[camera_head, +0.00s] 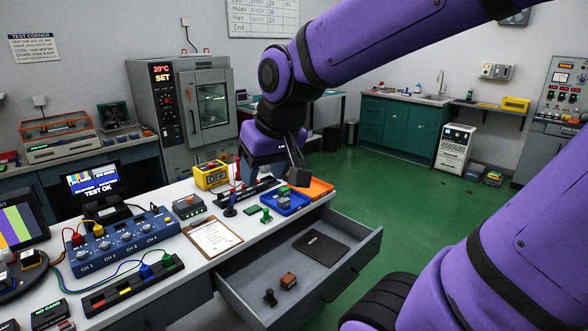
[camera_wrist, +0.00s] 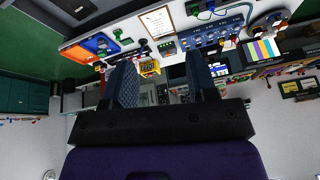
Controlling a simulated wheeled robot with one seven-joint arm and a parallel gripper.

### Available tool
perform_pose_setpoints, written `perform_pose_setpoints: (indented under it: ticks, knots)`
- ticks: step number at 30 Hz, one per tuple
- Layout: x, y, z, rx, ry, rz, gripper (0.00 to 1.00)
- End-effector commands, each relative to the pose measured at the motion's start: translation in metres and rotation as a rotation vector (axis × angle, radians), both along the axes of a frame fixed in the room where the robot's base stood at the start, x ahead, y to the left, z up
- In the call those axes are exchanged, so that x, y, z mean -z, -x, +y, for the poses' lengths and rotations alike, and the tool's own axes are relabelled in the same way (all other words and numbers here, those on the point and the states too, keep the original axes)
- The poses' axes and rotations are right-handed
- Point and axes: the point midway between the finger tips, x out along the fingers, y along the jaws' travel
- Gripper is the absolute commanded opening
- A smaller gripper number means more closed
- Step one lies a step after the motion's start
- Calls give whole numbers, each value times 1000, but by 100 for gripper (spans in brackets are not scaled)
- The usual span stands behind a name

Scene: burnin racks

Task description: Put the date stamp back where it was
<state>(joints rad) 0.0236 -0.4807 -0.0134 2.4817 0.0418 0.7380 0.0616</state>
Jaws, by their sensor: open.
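A small dark stamp-like object with an upright handle (camera_head: 270,297) stands in the open grey drawer (camera_head: 243,310); it may be the date stamp, but I cannot tell for sure. A small brown block (camera_head: 288,281) sits beside it. My gripper (camera_head: 297,176) hangs above the far end of the white bench, over the blue tray's area, well apart from the drawer's contents. In the wrist view my gripper (camera_wrist: 160,62) has its two fingers spread wide with nothing between them; the bench appears upside down behind them.
The drawer also holds a dark flat folder (camera_head: 321,247). On the bench are a clipboard (camera_head: 213,237), a blue tray (camera_head: 296,207), an orange tray (camera_head: 318,188), a yellow box (camera_head: 211,175) and a blue channel box (camera_head: 125,243). The green floor right of the drawer is open.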

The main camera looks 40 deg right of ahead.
Motion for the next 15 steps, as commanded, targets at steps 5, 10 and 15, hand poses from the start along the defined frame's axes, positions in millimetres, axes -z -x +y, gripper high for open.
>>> perform_pose_setpoints:
  ticks: [5,10,15]
  knots:
    - [-21,47,5,-61,36,-39,53]
    - [-29,75,7,-95,60,-54,53]
    - [-31,85,7,-107,69,-59,53]
